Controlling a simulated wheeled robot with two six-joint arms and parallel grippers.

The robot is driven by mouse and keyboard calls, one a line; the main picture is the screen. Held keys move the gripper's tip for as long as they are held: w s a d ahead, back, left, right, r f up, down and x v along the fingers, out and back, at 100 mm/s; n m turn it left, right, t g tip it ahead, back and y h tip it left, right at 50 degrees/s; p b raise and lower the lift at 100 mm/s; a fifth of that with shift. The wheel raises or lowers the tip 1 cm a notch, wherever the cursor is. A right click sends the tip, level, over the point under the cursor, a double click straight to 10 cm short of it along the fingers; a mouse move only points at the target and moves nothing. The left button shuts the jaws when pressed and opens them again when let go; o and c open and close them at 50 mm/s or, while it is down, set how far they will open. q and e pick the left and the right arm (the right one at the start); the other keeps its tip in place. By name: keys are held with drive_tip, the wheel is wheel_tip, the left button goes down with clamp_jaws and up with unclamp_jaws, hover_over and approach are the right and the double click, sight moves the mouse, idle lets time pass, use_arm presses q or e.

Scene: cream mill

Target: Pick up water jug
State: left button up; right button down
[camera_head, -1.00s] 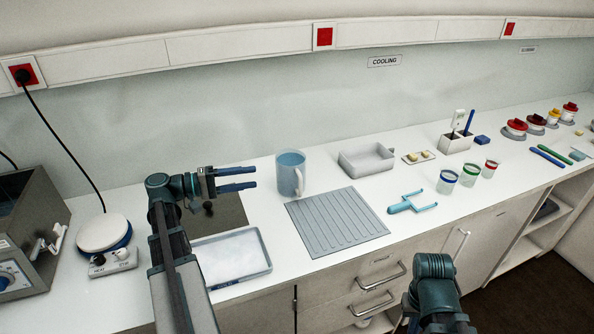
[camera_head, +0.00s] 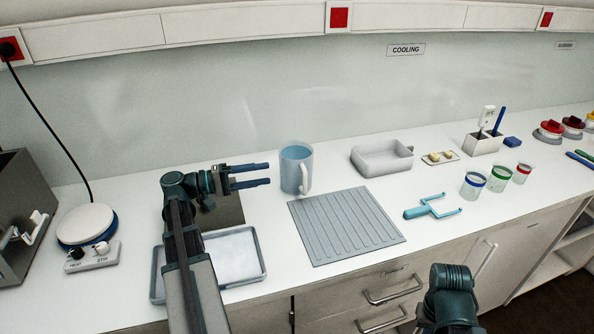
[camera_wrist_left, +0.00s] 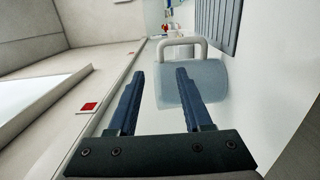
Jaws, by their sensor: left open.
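The water jug (camera_head: 293,168) is a translucent blue-grey jug with a pale handle on its right side. It stands upright on the white counter at the back, behind the ribbed grey mat. My left gripper (camera_head: 268,175) is open and empty, just left of the jug, with its fingers pointing at the jug's side. In the left wrist view, the jug (camera_wrist_left: 205,80) lies sideways in the picture beyond the open left fingers (camera_wrist_left: 160,82), overlapped by one of them. My right arm shows at the bottom of the head view, but its fingers are out of sight.
The ribbed mat (camera_head: 345,226) lies in front of the jug. A metal tray (camera_head: 262,268) lies under my left arm, and a hotplate (camera_head: 86,224) stands at left. A grey basin (camera_head: 382,157) and a blue forked tool (camera_head: 432,207) are to the right.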

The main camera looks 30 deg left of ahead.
sight(301, 168)
use_arm(q)
drive_tip(key=x, duration=1.2)
drive_tip(key=shift+w+d, duration=0.25)
drive_tip(key=shift+w, duration=0.05)
clamp_jaws()
idle(1.1)
